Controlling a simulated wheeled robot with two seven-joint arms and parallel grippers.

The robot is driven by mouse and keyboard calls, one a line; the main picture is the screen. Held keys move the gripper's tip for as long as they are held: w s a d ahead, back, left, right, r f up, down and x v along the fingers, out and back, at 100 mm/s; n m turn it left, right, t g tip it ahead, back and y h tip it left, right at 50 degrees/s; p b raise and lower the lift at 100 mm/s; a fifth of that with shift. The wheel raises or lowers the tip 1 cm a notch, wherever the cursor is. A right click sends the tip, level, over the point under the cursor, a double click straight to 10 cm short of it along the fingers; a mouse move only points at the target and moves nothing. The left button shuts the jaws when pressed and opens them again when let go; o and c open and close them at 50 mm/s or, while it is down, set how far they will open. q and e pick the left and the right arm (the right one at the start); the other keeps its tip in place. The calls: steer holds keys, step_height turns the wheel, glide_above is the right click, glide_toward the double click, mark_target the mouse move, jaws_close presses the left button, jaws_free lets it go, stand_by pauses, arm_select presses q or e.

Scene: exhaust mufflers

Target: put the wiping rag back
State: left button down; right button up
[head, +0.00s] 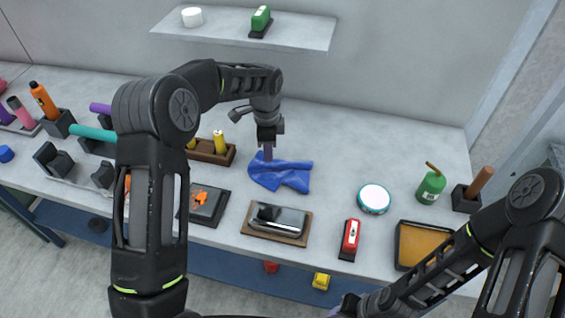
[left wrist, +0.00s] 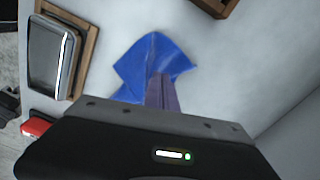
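The wiping rag is a crumpled blue cloth (head: 285,175) on the grey table, right of the wooden holder; it also shows in the left wrist view (left wrist: 150,60). My left gripper (head: 268,155) points down at the rag's upper left part. In the left wrist view its purple fingers (left wrist: 161,92) are close together over the cloth, which appears pinched between them; the exact contact at the tips is hidden. The rag lies low, at or very near the tabletop. My right gripper (head: 345,304) is partly visible at the bottom edge, away from the rag; its opening is unclear.
A wooden holder with yellow bottles (head: 210,150) stands left of the rag. A muffler on a wooden board (head: 276,220) lies in front. A shelf (head: 225,27) hangs behind.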

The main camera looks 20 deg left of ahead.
arm_select(q)
step_height(320, 180, up, 6)
steer(key=shift+f+p, duration=0.15)
steer(key=shift+p, duration=0.25)
